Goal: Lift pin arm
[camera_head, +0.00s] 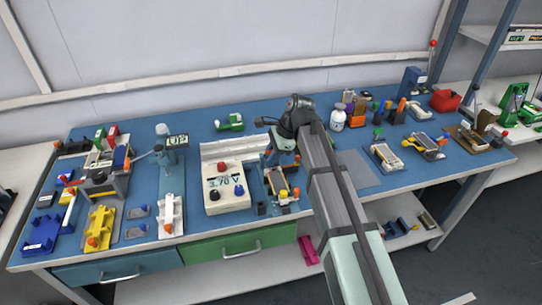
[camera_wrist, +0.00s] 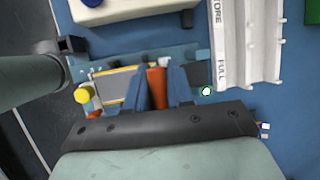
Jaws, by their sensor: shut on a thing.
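A small fixture (camera_head: 279,184) stands near the front of the blue bench, right of the meter box, with a silver pouch cell lying in it. The cell (camera_wrist: 112,88) shows in the wrist view, left of my fingers. My gripper (camera_wrist: 160,72) is over the fixture, its two blue-grey fingers shut on an upright orange handle (camera_wrist: 157,92), which looks like the pin arm's handle. My gripper's black body hides the lower part, and I cannot tell how far the arm is raised.
The meter box (camera_head: 226,190) reading 3.70 V stands close left of the fixture. A white rack (camera_wrist: 228,50) marked FULL is at the right in the wrist view. More fixtures (camera_head: 384,157) stand to the right. A grey mat (camera_head: 356,168) beyond my arm is bare.

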